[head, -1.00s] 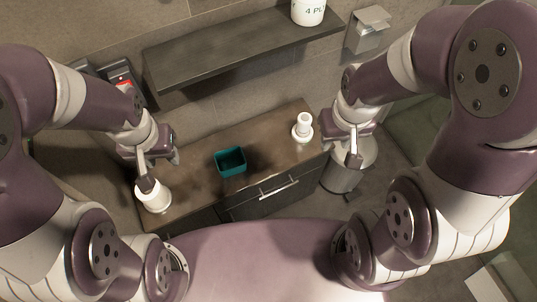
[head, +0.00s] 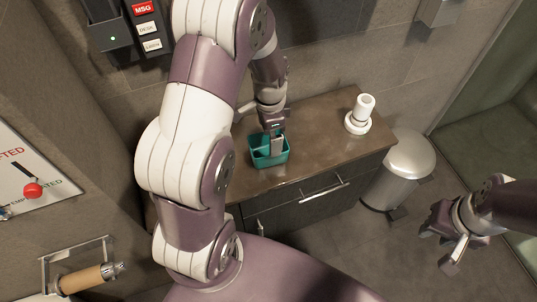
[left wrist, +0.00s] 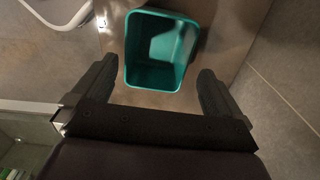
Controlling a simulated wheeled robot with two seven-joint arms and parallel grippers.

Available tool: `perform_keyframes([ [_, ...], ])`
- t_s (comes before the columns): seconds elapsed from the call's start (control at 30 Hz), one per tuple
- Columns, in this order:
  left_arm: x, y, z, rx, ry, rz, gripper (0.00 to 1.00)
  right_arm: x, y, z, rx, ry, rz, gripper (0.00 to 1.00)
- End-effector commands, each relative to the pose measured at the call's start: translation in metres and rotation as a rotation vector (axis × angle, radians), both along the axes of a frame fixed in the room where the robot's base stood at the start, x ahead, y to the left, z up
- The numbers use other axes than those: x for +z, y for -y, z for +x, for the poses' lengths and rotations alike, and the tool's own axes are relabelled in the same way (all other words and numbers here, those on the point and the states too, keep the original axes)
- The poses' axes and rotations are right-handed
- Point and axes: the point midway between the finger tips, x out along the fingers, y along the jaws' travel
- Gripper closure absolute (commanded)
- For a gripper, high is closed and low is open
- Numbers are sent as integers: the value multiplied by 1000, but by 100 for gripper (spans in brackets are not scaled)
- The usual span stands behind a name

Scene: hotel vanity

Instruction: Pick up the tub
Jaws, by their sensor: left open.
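The tub (head: 268,157) is a small teal open-topped bin standing on the brown counter. My left gripper (head: 272,132) is over it in the head view, with part of the gripper hiding the tub's far rim. In the left wrist view the tub (left wrist: 160,84) lies between the two spread fingers of my left gripper (left wrist: 158,70). A gap shows on each side, so the jaws are open and not clamped on it. My right gripper (head: 444,248) is far to the right over the floor, its fingers apart and empty.
A white cup-like item on a round base (head: 358,122) stands at the counter's (head: 322,135) right end. A metal bin (head: 402,172) stands on the floor beside it. A wall panel with buttons (head: 145,28) is at the upper left.

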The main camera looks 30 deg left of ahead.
Motion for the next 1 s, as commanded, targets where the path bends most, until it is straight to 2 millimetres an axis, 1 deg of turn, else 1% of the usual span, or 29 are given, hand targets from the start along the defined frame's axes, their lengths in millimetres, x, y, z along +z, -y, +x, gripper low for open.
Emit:
perform_keyframes([
  [0.03,-9,0,0,0,-1,0,0,-4,0,0,0,0,0,63],
  [0.17,-24,0,-2,1,-1,0,0,-9,0,0,0,0,0,63],
  [0.3,-53,-1,-8,3,-2,-1,0,-20,0,0,0,0,0,63],
  [0.4,-65,-1,-8,2,-1,0,0,-23,0,0,0,0,0,63],
  [0.5,-68,-1,-7,2,2,1,0,-22,0,0,0,0,0,63],
  [0.67,-67,-1,-7,2,3,0,0,-22,0,0,0,0,0,63],
  [0.7,-67,-1,-7,2,2,1,13,-22,0,0,0,0,0,63],
  [0.8,-67,-1,-7,2,2,1,42,-22,0,0,0,0,0,63],
  [1.0,-67,-1,-7,2,2,1,42,-22,0,0,0,0,0,63],
])
